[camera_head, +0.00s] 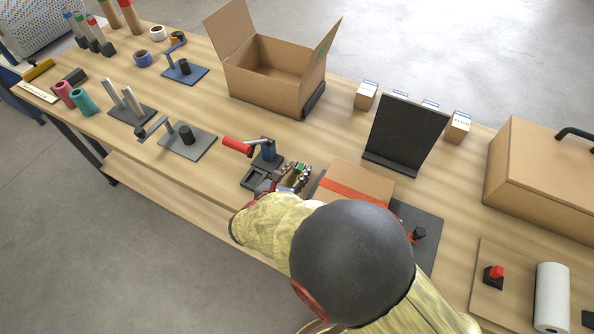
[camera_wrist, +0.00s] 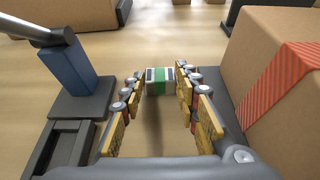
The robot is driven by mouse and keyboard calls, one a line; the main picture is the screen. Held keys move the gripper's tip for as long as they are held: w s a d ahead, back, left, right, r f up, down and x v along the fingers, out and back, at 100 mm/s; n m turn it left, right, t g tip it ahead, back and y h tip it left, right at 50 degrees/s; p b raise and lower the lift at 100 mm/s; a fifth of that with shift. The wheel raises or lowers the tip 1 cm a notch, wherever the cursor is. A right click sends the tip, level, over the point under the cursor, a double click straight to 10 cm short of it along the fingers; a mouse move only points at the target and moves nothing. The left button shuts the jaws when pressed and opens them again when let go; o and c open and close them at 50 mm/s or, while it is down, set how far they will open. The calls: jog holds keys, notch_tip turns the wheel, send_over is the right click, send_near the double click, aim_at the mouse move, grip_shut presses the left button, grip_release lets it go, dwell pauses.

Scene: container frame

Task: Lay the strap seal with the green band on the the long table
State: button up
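The strap seal (camera_wrist: 159,81) is a small light block with a green band around its middle. In the wrist view it sits between my fingertips, with the finger pads close along both sides. My gripper (camera_head: 296,173) is shut on it, low over the long table (camera_head: 337,137). In the head view the seal shows only as a small green patch among the fingers. The rest of it is hidden there by my gripper and arm.
A crank tool with a red handle (camera_head: 238,146) and blue post stands close left of my gripper. A red-strapped carton (camera_head: 352,183) stands close right. A black upright panel (camera_head: 405,131) and an open carton (camera_head: 265,75) stand behind. Bare wood lies just beyond my fingers.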

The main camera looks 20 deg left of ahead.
jog(key=o, duration=0.5)
jog(key=shift+c, duration=0.2)
jog(key=shift+r, duration=0.25)
jog(key=p+v, duration=0.3)
jog(key=v, duration=0.8)
jog(key=shift+s, duration=0.35)
jog(key=shift+s+r, duration=0.1)
jog(key=shift+s, duration=0.05)
jog(key=shift+s, duration=0.1)
